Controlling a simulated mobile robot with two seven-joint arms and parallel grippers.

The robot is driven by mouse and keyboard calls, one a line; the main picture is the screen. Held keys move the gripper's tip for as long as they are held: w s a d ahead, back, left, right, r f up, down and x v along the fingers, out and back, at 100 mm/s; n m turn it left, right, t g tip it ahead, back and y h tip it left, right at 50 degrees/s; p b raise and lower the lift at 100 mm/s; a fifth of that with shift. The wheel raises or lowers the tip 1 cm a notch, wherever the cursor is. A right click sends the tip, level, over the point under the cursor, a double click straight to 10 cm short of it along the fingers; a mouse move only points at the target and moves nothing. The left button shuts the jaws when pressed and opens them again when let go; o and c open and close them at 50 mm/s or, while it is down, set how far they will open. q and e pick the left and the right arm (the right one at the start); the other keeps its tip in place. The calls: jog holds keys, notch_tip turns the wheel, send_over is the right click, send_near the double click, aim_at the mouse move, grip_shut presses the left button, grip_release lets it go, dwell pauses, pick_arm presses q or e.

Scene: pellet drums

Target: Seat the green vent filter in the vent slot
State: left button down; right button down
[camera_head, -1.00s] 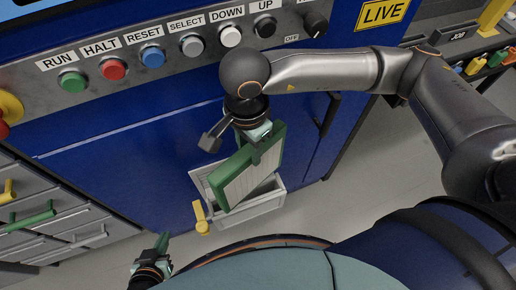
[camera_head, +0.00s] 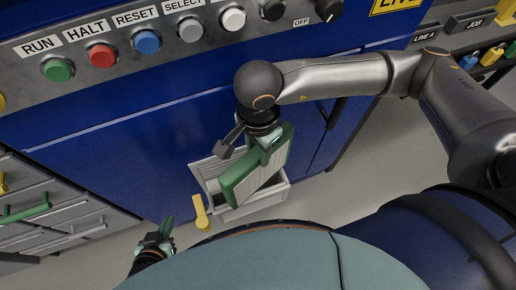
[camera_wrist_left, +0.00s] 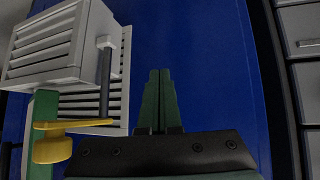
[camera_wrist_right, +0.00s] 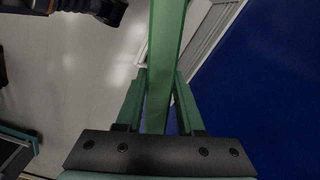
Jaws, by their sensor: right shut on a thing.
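The green vent filter (camera_head: 255,180), a green frame with a pale pleated face, is held tilted by my right gripper (camera_head: 264,143), which is shut on its upper edge. Its edge also shows between the fingers in the right wrist view (camera_wrist_right: 165,45). The filter's lower end is over or inside the open grey vent housing (camera_head: 262,205) on the blue cabinet; I cannot tell how deep. A yellow latch (camera_head: 201,212) hangs at the housing's left; it also shows in the left wrist view (camera_wrist_left: 55,147). My left gripper (camera_head: 164,228) is shut and empty, left of the latch.
A button panel (camera_head: 150,45) runs across the cabinet (camera_head: 120,150) above. Grey drawers (camera_head: 50,215) with a green handle stand at the left. Grey floor (camera_head: 350,170) is open to the right. Coloured items (camera_head: 490,55) sit on a rack at the far right.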

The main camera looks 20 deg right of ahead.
jog(key=shift+f+b, duration=0.25)
jog(key=shift+b, duration=0.05)
jog(key=c, duration=0.5)
grip_release()
pick_arm(q)
jog(key=shift+w+d+r, duration=0.15)
jog(key=shift+w+d, duration=0.25)
jog(key=shift+a, duration=0.1)
pick_arm(e)
jog(key=shift+r, duration=0.15)
jog(key=shift+r+p, duration=0.2)
jog(key=shift+p, duration=0.3)
pick_arm(q)
notch_tip(320, 180, up, 6)
jog(key=p, duration=0.6)
jog(key=shift+s+a+r, duration=0.2)
jog(key=shift+s+a, duration=0.05)
jog(key=shift+a, duration=0.2)
pick_arm(e)
notch_tip(320, 180, up, 13)
jog(key=shift+f, duration=0.15)
pick_arm(q)
jog(key=shift+s, duration=0.15)
pick_arm(e)
jog(key=shift+s+f, duration=0.1)
